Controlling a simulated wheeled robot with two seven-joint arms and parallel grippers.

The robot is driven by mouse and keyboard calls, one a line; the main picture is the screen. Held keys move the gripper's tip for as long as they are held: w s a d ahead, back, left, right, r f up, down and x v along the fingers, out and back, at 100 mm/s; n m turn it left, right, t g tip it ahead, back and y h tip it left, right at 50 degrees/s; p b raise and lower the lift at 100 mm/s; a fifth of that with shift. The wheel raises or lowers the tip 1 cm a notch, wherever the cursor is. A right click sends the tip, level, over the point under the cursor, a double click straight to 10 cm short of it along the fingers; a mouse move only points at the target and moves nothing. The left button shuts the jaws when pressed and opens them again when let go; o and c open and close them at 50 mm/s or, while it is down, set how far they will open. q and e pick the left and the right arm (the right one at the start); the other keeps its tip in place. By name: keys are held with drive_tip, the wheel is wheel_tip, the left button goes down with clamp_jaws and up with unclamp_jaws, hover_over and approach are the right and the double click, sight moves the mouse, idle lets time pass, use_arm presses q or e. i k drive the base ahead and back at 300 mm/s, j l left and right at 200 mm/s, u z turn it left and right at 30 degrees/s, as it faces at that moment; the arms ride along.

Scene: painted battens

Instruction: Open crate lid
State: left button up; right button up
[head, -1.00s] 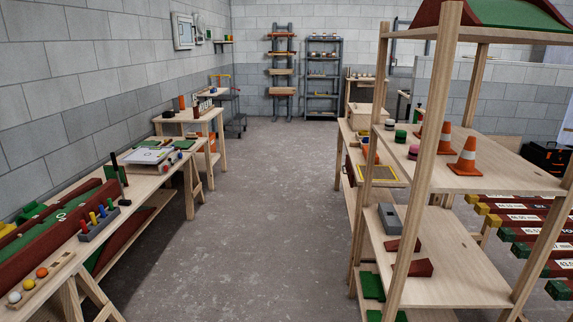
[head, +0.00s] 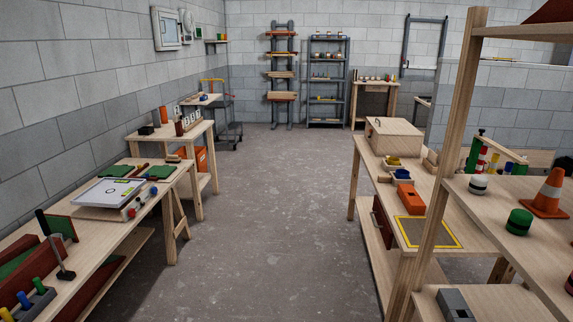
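A pale wooden crate (head: 393,140) stands on the far end of the right-hand workbench. Neither of my grippers shows in the head view.
The concrete aisle (head: 268,200) ahead is clear. The right workbench (head: 372,165) carries an orange block (head: 410,198) and a yellow-edged dark mat (head: 428,232). An open wooden shelf with an orange cone (head: 549,195) stands near right. Benches (head: 135,228) line the left wall.

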sight(382, 127)
drive_tip(key=i+z, duration=0.15)
drive_tip(key=i, duration=0.35)
drive_tip(key=i+j+z, duration=0.15)
drive_tip(key=i, duration=0.3)
drive_tip(key=i+j+z, duration=0.15)
drive_tip(key=i, duration=0.3)
drive_tip(key=i+j+z, duration=0.15)
drive_tip(key=i, duration=0.35)
drive_tip(key=j, duration=0.05)
